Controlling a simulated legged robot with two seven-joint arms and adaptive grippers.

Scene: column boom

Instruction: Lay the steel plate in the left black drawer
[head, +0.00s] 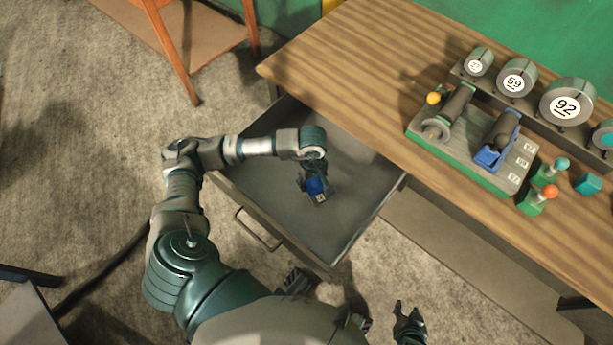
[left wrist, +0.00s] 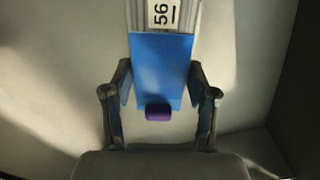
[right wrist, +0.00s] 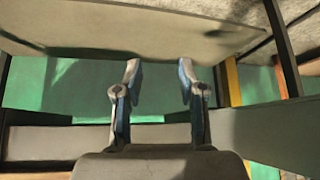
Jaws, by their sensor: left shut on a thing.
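The steel plate (head: 321,198) shows as a small grey and blue piece in the head view. In the left wrist view it is a grey ribbed piece with a "56" label and a broad blue section (left wrist: 163,65) with a purple tab. My left gripper (head: 315,180) is shut on its blue part, over the inside of the open drawer (head: 265,185). I cannot tell whether the plate touches the drawer floor. The drawer looks dark grey and otherwise empty. My right gripper (head: 408,318) is open and empty, low at the bottom of the head view; its spread fingers show in the right wrist view (right wrist: 158,85).
The wooden tabletop (head: 350,75) lies beyond the drawer. On it are a grey-green fixture (head: 470,160), numbered round weights (head: 567,101) and small coloured knobs (head: 538,198). A wooden stool (head: 178,60) stands at the upper left on the carpet.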

